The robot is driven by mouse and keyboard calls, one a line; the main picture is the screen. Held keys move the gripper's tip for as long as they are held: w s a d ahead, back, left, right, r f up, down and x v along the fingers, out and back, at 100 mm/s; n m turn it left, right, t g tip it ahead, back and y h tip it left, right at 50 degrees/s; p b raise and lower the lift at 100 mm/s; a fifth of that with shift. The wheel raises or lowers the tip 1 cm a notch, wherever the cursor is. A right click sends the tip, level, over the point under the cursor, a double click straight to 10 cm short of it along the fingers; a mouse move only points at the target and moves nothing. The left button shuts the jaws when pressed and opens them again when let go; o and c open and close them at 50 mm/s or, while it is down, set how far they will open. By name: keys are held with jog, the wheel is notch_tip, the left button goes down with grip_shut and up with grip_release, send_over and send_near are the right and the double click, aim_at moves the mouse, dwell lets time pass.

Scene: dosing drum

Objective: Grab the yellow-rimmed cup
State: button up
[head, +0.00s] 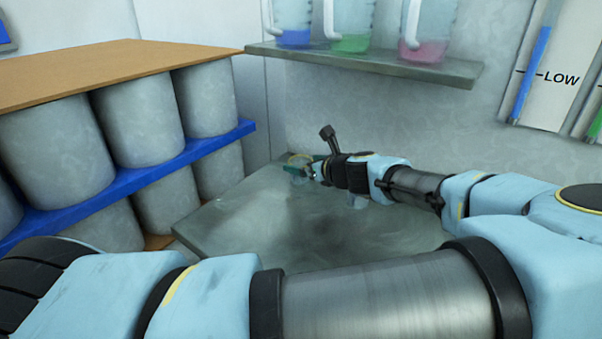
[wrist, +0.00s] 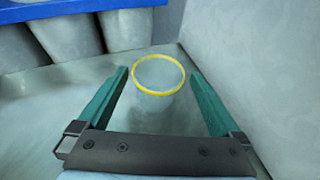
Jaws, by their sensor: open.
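The yellow-rimmed cup (wrist: 158,104) is clear and stands upright on the grey table (head: 290,235). In the wrist view it is between the two green fingers of my gripper (wrist: 158,85), with a gap on each side. In the head view the cup's rim (head: 299,159) shows at the far end of the table, and my gripper (head: 300,170) partly hides the cup. My gripper is open and holds nothing.
Grey drums (head: 135,120) stand on a blue-edged rack at the left. A wall shelf (head: 370,62) above holds jugs with blue, green and pink liquid. A grey wall (wrist: 255,60) is close on the right of my gripper. The table's front is bare.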

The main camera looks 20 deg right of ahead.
aim_at(296, 162)
jog(key=p+x, duration=0.2)
jog(key=x, duration=0.2)
jog(key=shift+w+a+r, duration=0.1)
jog(key=shift+w+a, duration=0.05)
jog(key=shift+w, duration=0.05)
jog(key=shift+w+f, duration=0.3)
jog(key=shift+w, duration=0.1)
jog(key=c, duration=1.3)
